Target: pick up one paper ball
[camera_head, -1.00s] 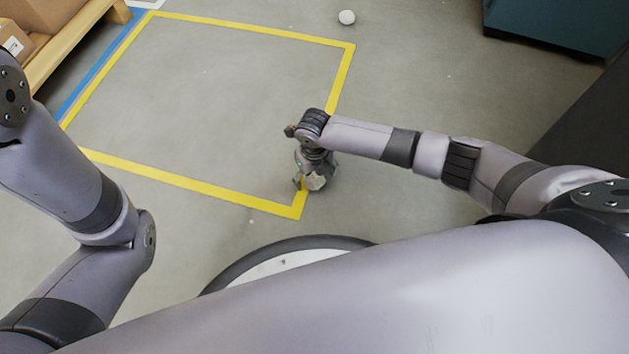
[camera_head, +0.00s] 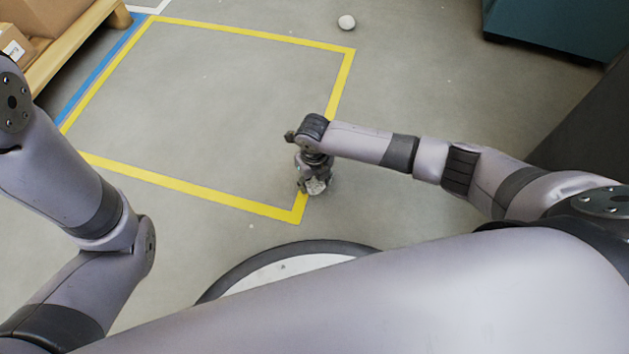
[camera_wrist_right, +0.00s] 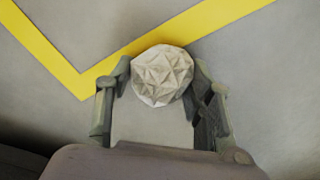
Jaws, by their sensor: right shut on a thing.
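A crumpled whitish paper ball (camera_wrist_right: 161,76) sits between the fingertips of my right gripper (camera_wrist_right: 160,84) in the right wrist view, with a finger against each side. In the head view the right gripper (camera_head: 314,187) points down at the floor by the near right corner of the yellow outline, and the held paper ball (camera_head: 316,186) shows only partly. Another white paper ball (camera_head: 346,22) lies on the floor at the top, beyond the outline. My left arm is at the left of the head view; its gripper is out of view.
A yellow tape outline (camera_head: 185,187) marks the grey floor, with a blue strip (camera_head: 99,75) along its left. A wooden pallet with boxes (camera_head: 75,45) stands at top left. A teal cabinet (camera_head: 560,25) stands at top right. The floor inside the outline is clear.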

